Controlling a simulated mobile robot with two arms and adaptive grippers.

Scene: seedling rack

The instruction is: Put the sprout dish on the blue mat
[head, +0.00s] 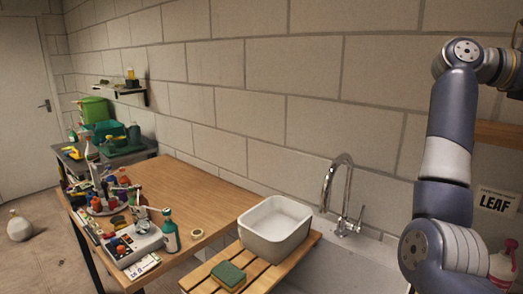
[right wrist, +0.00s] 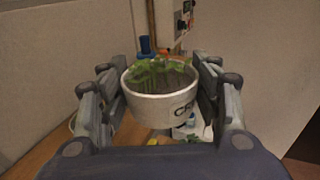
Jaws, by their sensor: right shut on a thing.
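The sprout dish (right wrist: 160,108) is a round white pot with dark lettering, holding small green seedlings. In the right wrist view it sits upright between the fingers of my right gripper (right wrist: 159,72), which is shut on it. In the head view my right arm rises at the right and its wrist runs to the picture's right edge; the dish does not show there. I cannot make out the blue mat in either view. My left gripper is not in view.
A wooden bench (head: 185,190) has bottles and a grey device (head: 133,243) at its left; its middle is clear. A white basin (head: 274,227) and a green sponge (head: 228,275) rest on slats beside the sink (head: 355,264) and tap (head: 340,190). A pump bottle (head: 503,262) stands at right.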

